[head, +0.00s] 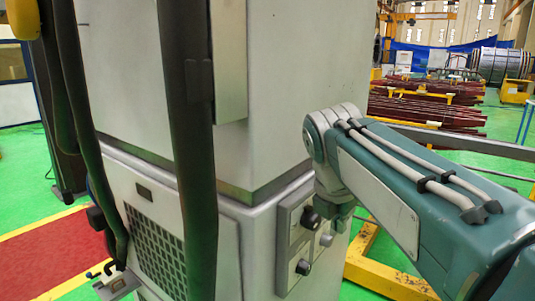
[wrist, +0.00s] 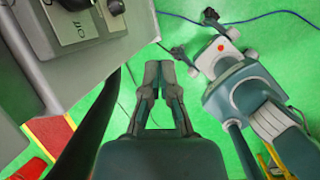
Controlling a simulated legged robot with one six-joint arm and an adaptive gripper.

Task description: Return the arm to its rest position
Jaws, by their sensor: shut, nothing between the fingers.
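My gripper (wrist: 159,73) points down over the green floor in the wrist view, its two dark fingertips together with nothing held between them. In the head view my teal arm reaches in from the right edge and bends down at a grey joint beside the cabinet. My fingertips cannot be made out in the head view. A grey control panel (head: 283,252) with dark knobs is on the cabinet's side, just left of my arm's bend. In the wrist view the panel (wrist: 88,30) is at the upper left, apart from the fingers.
The large pale cabinet (head: 290,80) fills the middle of the head view, with dark hoses (head: 190,130) hanging in front. A yellow floor frame (head: 385,270) stands below my arm. Dark red bars (head: 425,115) lie on racks behind. A blue cable (wrist: 265,17) crosses the floor.

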